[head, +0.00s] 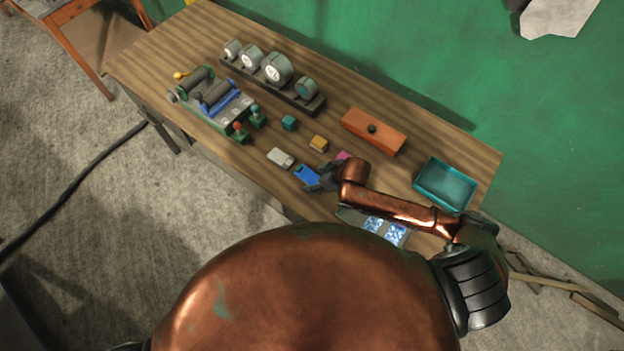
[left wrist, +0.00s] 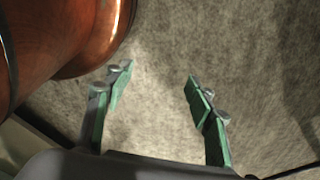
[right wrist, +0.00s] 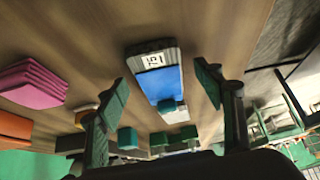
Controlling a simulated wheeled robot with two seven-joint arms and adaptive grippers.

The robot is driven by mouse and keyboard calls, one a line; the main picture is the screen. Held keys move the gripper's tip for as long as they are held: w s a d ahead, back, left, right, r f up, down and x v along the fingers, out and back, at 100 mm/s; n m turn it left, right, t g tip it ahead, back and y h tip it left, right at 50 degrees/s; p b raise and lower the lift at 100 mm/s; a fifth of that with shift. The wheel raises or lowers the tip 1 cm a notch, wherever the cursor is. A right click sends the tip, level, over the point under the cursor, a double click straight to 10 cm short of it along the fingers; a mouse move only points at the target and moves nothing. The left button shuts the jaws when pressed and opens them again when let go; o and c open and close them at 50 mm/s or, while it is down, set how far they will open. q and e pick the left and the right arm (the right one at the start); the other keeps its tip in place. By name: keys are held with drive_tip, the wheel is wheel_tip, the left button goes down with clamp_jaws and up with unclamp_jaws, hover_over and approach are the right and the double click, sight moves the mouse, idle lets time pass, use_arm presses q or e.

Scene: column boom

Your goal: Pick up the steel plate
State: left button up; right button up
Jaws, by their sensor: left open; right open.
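A light grey, metal-looking block (head: 280,158) lies flat on the workbench. Beside it lies a blue-faced plate (head: 307,175), close to my right gripper (head: 322,179). In the right wrist view, the blue-faced plate (right wrist: 160,82) has a grey end and a white label with dark marks. It appears between the open, empty fingers of my right gripper (right wrist: 160,82), with no contact visible. I cannot tell for sure which of the two is the steel plate. My left gripper (left wrist: 160,80) is open and empty over the concrete floor.
On the workbench (head: 170,45) are a pink block (right wrist: 33,84), a yellow block (head: 318,143), a teal cube (head: 289,122), an orange box (head: 374,131) and a teal tray (head: 445,185). Gauges (head: 277,69) and a roller machine (head: 212,100) stand farther left. A green wall runs behind.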

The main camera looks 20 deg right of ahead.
use_arm(q)
drive_tip(key=shift+s, duration=0.1)
use_arm(e)
drive_tip(key=shift+w, duration=0.1)
drive_tip(key=c, duration=0.6)
use_arm(q)
drive_tip(key=shift+s, duration=0.5)
use_arm(e)
clamp_jaws()
